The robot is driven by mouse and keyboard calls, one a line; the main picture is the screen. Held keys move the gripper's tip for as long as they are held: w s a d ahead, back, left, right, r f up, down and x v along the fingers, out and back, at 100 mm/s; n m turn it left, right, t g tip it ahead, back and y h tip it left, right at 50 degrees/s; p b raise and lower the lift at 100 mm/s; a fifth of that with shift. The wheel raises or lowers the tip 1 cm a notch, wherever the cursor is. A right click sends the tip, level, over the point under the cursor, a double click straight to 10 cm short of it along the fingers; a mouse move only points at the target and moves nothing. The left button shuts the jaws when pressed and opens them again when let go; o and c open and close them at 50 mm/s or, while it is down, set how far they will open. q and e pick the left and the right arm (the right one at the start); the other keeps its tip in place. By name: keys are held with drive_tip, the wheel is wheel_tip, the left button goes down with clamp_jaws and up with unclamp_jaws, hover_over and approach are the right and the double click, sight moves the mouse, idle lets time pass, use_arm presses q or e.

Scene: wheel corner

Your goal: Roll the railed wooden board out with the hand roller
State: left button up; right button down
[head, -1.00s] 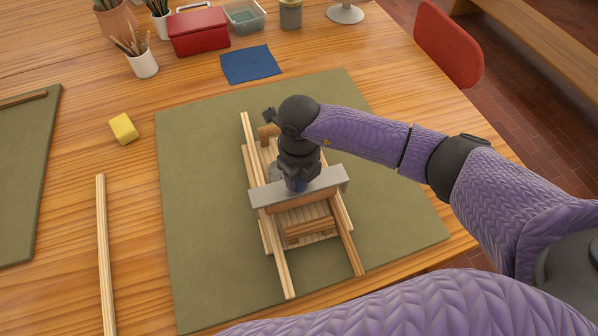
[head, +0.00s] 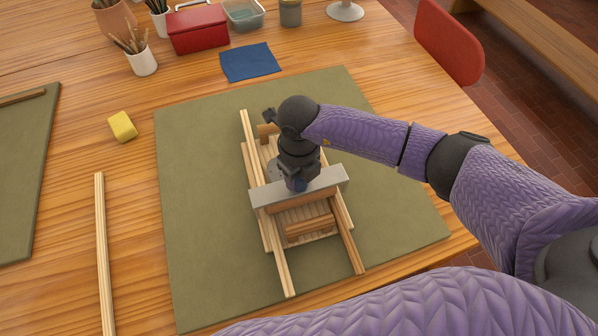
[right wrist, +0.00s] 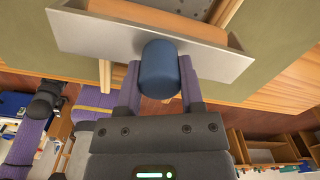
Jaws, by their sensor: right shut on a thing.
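The railed wooden board (head: 303,239) lies on a green mat, with a long light rail (head: 283,272) along one side and another rail (head: 351,247) along the other. The hand roller (head: 325,182) lies across the board between the rails: a grey metal frame, a brown roller partly hidden under it, and a blue handle. My right gripper (head: 297,180) is above the roller. In the right wrist view its fingers are shut on the blue handle (right wrist: 160,70). Whether the roller touches the board is hidden.
The green mat (head: 200,200) has free room around the board. A yellow block (head: 122,127) and a loose wooden strip (head: 103,250) lie to the left. A blue cloth (head: 250,62), a red box (head: 197,30) and a brush cup (head: 142,60) stand or lie at the back.

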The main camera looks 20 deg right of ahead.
drive_tip(key=shift+w+f+b, duration=0.2)
drive_tip(key=shift+w+b, duration=0.55)
drive_tip(key=shift+b, duration=0.15)
drive_tip(key=shift+s+r, duration=0.1)
drive_tip(key=shift+r, duration=0.05)
drive_tip(key=shift+w+r, duration=0.1)
drive_tip(key=shift+w, duration=0.35)
drive_tip(key=shift+w+b, duration=0.85)
